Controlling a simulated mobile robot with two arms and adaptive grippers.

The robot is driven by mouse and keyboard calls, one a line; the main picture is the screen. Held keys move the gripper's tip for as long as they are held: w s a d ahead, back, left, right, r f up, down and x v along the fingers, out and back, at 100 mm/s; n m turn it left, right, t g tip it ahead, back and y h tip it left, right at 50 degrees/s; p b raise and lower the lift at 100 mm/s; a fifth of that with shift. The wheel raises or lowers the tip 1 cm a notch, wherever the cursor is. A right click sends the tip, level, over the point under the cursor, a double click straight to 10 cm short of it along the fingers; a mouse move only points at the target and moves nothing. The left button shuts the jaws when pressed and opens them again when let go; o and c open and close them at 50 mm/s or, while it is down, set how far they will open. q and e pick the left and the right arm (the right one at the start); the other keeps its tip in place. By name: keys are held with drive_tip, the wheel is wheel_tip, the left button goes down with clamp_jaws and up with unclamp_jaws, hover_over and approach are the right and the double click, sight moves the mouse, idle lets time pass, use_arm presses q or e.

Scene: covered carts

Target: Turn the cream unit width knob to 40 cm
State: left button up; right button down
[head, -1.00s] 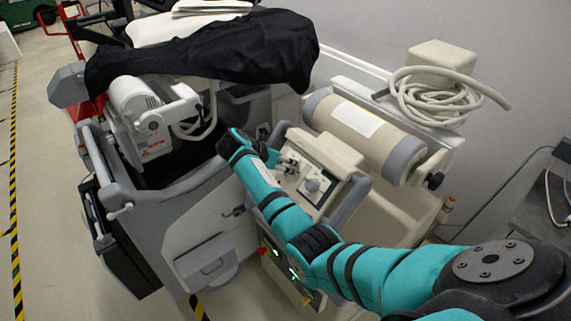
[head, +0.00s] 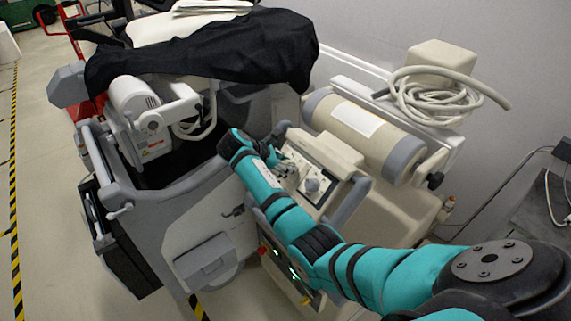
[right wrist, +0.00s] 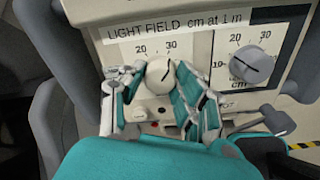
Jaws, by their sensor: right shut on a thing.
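The cream unit (head: 335,150) stands right of the grey machine, its sloping control panel facing up. In the right wrist view its panel reads "LIGHT FIELD cm at 1 m". The cream width knob (right wrist: 159,77) sits below the numbers 20 and 30. Its dark line appears to point up and right, near 30; the scale beyond is hidden by a finger. My right gripper (right wrist: 160,72) is shut on this knob, one finger on each side. In the head view my right gripper (head: 277,160) is at the panel's left part. My left gripper is not in view.
A grey knob (right wrist: 250,63) with its own scale is close on the right of the cream one; it also shows in the head view (head: 312,185). A grey handle (head: 349,200) edges the panel. A cylinder (head: 365,135) and coiled hose (head: 430,97) lie behind.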

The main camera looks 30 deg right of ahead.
drive_tip(key=m, duration=0.5)
drive_tip(key=shift+m, duration=2.5)
drive_tip(key=c, duration=0.9)
unclamp_jaws()
drive_tip(key=shift+c, duration=0.2)
drive_tip(key=v, duration=1.2)
